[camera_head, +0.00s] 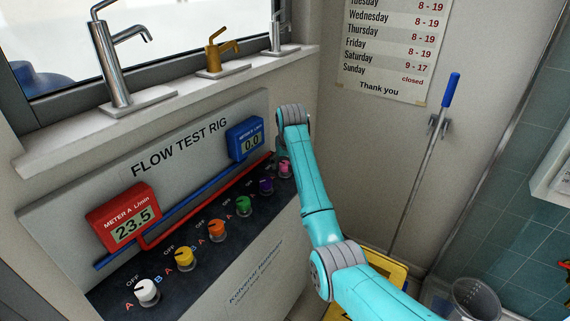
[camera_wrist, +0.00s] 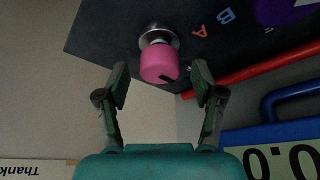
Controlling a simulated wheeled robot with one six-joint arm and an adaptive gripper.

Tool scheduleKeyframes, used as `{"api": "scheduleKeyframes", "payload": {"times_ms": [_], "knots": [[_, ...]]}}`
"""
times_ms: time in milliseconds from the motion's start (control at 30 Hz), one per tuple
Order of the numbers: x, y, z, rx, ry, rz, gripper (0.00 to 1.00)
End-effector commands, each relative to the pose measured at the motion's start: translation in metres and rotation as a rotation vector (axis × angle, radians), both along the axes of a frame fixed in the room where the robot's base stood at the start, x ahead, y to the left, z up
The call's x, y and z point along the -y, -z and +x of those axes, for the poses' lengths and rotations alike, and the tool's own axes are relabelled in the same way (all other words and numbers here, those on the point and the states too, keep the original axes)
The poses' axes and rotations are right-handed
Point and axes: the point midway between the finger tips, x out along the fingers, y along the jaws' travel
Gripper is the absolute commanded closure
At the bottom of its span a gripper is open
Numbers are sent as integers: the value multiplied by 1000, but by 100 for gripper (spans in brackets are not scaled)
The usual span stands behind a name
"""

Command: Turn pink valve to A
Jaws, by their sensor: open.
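The pink valve (camera_head: 284,169) is the last knob at the right end of the flow test rig's dark panel. In the wrist view the pink valve (camera_wrist: 158,62) has a metal collar and a dark pointer mark on its near face, towards the lower right of that picture. A red A and a blue B are printed on the panel beside it. My gripper (camera_wrist: 161,72) is open, with one finger on each side of the pink valve and visible gaps between. Whether the fingertips reach past its face is unclear. In the head view my arm mostly hides the gripper.
A purple knob (camera_head: 265,186) is the pink valve's neighbour; green, orange, yellow and white knobs follow leftwards. Red meter A (camera_head: 123,217) reads 23.5 and blue meter B (camera_head: 245,138) reads 0.0. A red pipe (camera_wrist: 255,68) runs close to the right finger in the wrist view.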

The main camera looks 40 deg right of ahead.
Motion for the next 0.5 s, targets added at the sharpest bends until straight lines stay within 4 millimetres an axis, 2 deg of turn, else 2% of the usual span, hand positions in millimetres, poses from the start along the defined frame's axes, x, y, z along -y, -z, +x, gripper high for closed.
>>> {"api": "scheduleKeyframes", "payload": {"times_ms": [133, 400, 500], "knots": [[1, 7, 2, -1, 0, 0, 32], [1, 8, 3, 0, 0, 0, 32], [1, 8, 3, 0, 0, 0, 57]]}}
